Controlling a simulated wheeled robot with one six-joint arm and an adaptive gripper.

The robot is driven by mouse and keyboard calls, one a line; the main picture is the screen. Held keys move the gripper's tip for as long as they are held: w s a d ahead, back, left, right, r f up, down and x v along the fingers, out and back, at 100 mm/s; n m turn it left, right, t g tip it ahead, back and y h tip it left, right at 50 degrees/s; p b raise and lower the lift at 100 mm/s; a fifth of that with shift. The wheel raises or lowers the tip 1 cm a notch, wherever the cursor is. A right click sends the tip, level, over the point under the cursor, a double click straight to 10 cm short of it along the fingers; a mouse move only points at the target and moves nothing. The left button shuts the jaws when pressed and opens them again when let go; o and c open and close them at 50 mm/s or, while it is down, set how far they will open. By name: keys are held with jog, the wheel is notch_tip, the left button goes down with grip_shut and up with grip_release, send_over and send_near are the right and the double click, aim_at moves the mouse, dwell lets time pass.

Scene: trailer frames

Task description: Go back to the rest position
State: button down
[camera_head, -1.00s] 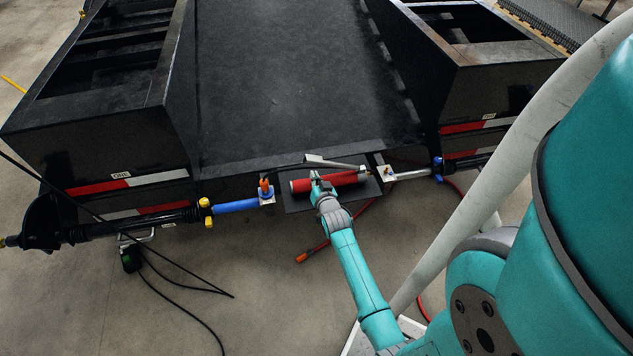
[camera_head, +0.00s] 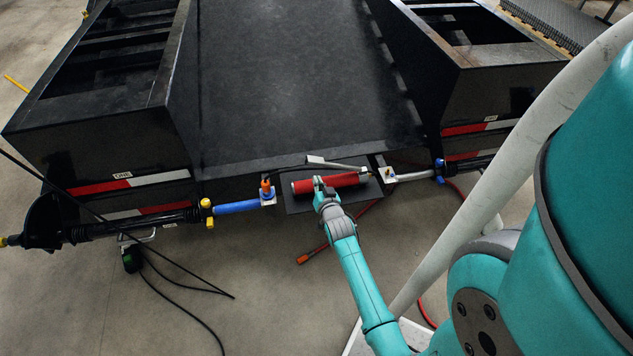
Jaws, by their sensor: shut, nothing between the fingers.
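My gripper (camera_head: 318,184) is at the end of my teal arm, in front of the trailer frame, at the middle of the picture. It looks small and is seen from behind; its fingers are shut with nothing held. It overlaps a red cylinder (camera_head: 346,180) in the picture; I cannot tell whether it touches it. The cylinder lies across a dark plate (camera_head: 298,205) at the trailer's front edge. A light metal lever (camera_head: 330,163) lies just behind the cylinder.
The black trailer frame (camera_head: 290,90) fills the back. A blue rod (camera_head: 237,207) with an orange-topped fitting (camera_head: 265,187) is left of the gripper, a metal rod (camera_head: 412,175) right. A red hose (camera_head: 340,232) and black cables (camera_head: 180,283) lie on the floor. A pale curved tube (camera_head: 490,190) stands right.

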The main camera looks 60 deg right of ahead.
dwell(0.3)
jog(key=s+a+r+n+t+y, duration=0.1)
jog(key=s+a+n+y, duration=0.15)
jog(key=s+a, duration=0.75)
jog(key=s+a+r+n+t+y, duration=0.1)
jog(key=s+a+n+t+y, duration=0.15)
jog(key=a, duration=1.55)
jog(key=s+a+r+n+y, duration=0.6)
jog(key=s+a+r, duration=0.6)
jog(key=s+r, duration=0.3)
jog(key=shift+s+a+r+n, duration=0.25)
jog(key=shift+r+n, duration=0.45)
jog(key=shift+r, duration=0.25)
